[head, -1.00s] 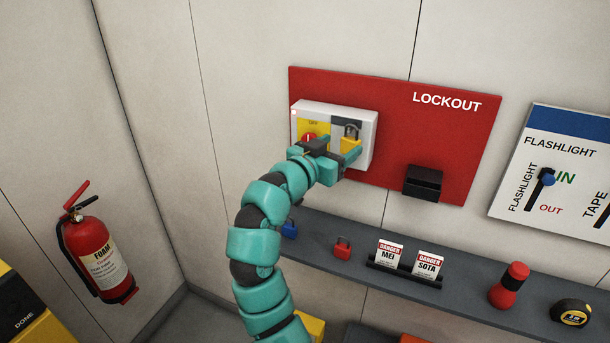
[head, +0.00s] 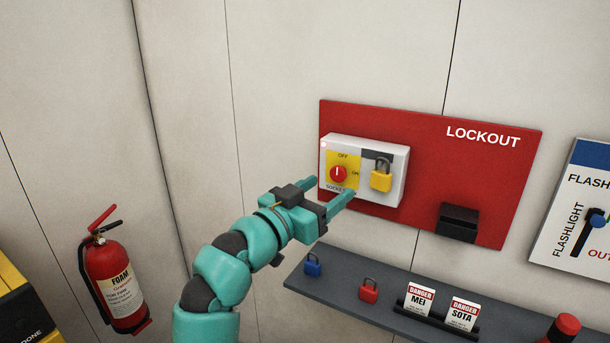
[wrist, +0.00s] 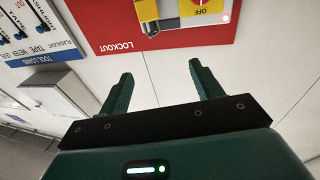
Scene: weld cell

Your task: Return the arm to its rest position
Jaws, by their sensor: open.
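My gripper (head: 328,190) is open and empty, in front of the lower left part of the red lockout board (head: 480,190) in the head view. Its teal fingers also show in the wrist view (wrist: 158,85), spread apart with nothing between them. A yellow padlock (head: 381,181) hangs on the white switch box (head: 397,160), to the right of the red knob (head: 338,174). The padlock also shows at the top of the wrist view (wrist: 147,10), beyond the fingers and apart from them.
A grey shelf (head: 335,293) below the board carries a blue padlock (head: 313,264), a red padlock (head: 369,290) and two danger tags (head: 420,299). A black holder (head: 458,223) is on the board. A fire extinguisher (head: 115,285) hangs at left. The wall above my arm is clear.

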